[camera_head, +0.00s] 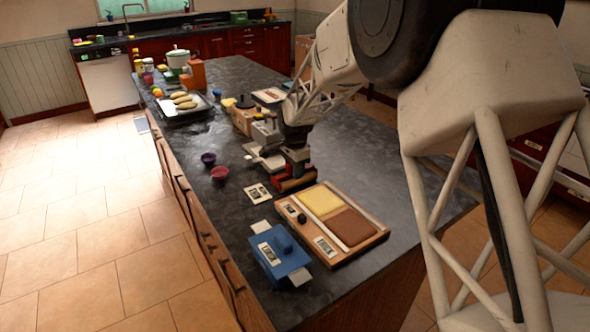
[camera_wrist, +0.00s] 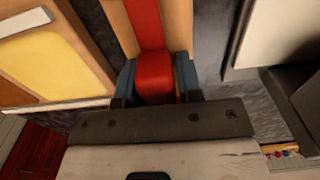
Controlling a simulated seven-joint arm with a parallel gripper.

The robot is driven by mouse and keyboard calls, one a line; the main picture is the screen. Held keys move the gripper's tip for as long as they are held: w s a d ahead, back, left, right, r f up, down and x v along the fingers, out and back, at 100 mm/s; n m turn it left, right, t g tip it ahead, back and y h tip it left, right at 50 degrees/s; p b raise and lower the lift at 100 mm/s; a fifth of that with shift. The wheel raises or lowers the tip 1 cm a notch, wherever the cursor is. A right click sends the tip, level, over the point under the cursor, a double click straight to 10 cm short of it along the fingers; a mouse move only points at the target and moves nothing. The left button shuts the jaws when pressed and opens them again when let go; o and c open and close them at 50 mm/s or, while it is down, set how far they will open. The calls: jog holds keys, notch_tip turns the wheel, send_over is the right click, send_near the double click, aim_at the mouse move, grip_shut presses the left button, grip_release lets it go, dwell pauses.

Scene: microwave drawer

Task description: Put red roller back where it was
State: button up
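The red roller (camera_head: 293,184) is at the middle of the dark island top, just behind the wooden tray with yellow and brown panels. My gripper (camera_head: 296,160) is over it, pointing down. In the wrist view a red block of the roller (camera_wrist: 154,76) sits between the two blue-grey fingers of my gripper (camera_wrist: 156,88), which lie close against both its sides. A red strip with wood-coloured borders runs on beyond the block. Whether the roller touches the counter is hidden.
The wooden tray (camera_head: 312,254) and a blue lidded box (camera_head: 279,257) stand in front. A white card (camera_head: 257,193) and two small bowls, red (camera_head: 219,173) and purple (camera_head: 208,158), lie left. A grey-white appliance (camera_head: 264,157) is close behind. The counter's front right is clear.

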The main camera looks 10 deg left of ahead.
jog(key=shift+s+d+f, duration=0.1)
jog(key=shift+s+f, duration=0.05)
jog(key=shift+f, duration=0.3)
jog(key=shift+s+d+f, duration=0.1)
jog(key=shift+s+f, duration=0.05)
jog(key=shift+f, duration=0.25)
jog(key=r, duration=1.4)
jog(key=shift+w+a+r, duration=0.15)
jog(key=shift+w+r, duration=0.05)
